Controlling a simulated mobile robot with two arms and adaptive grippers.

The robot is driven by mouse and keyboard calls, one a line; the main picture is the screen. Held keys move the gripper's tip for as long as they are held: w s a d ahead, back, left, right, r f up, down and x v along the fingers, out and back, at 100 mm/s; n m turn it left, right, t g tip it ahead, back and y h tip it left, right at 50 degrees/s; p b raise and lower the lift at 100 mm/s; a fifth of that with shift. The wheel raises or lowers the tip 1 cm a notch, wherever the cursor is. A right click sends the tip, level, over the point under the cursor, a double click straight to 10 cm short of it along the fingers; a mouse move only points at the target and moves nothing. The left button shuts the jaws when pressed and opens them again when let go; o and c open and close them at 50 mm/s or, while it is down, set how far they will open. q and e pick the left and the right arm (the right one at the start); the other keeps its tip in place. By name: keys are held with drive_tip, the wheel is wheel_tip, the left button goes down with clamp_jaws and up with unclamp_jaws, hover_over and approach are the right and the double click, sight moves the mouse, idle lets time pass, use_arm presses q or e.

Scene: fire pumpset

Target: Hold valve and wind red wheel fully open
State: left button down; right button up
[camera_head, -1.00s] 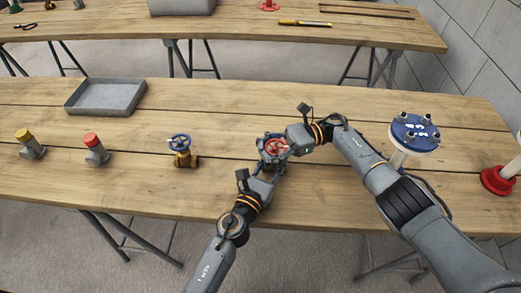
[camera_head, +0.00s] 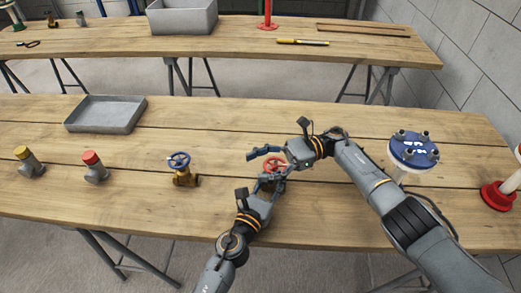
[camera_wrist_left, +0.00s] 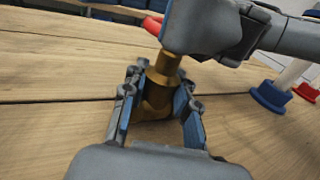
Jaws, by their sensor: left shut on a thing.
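The valve with the red wheel (camera_head: 275,165) stands on the near table between my two grippers. Its brass body (camera_wrist_left: 160,75) shows in the left wrist view. My left gripper (camera_head: 266,184) is shut on the valve body, with one finger on each side of it. My right gripper (camera_head: 262,166) is open at the red wheel, one finger reaching left past its far side and the other at its near right side. The right gripper covers part of the wheel, and contact cannot be told.
A brass valve with a blue wheel (camera_head: 181,170) stands to the left, with red-capped (camera_head: 94,166) and yellow-capped (camera_head: 30,160) fittings beyond. A grey tray (camera_head: 105,114) lies behind. A blue flange (camera_head: 414,149) and a red-based part (camera_head: 499,194) stand right.

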wheel_tip(320, 180, up, 8)
idle(0.4)
drive_tip(key=m+t+h, duration=0.3)
drive_tip(key=m+t, duration=1)
drive_tip(key=t, duration=0.7)
approach(267, 159)
drive_tip(key=x, duration=1.1)
drive_tip(key=c, duration=1)
